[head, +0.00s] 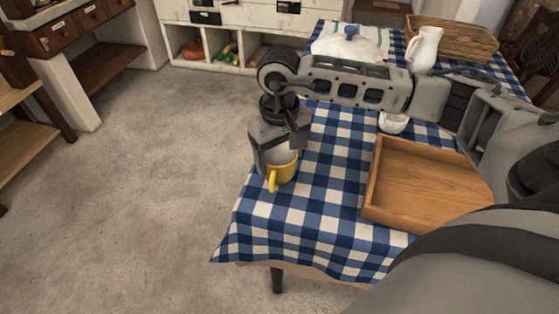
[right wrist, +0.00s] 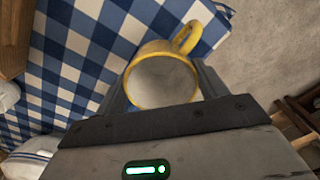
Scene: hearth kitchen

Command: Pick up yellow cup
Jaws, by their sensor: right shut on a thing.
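The yellow cup (head: 283,176) is at the left edge of the table, upright, with a pale inside and its handle toward the front. In the right wrist view the yellow cup (right wrist: 161,80) sits between the fingers, with its handle pointing up and to the right. My right gripper (head: 276,160) reaches down over the cup and is shut on it, one finger on each side. It also shows in the right wrist view (right wrist: 160,92). The cup's base is partly hidden, so I cannot tell whether it touches the cloth. My left gripper is not in view.
A wooden tray (head: 424,190) lies on the blue checked tablecloth (head: 325,225). Open floor lies left of the table.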

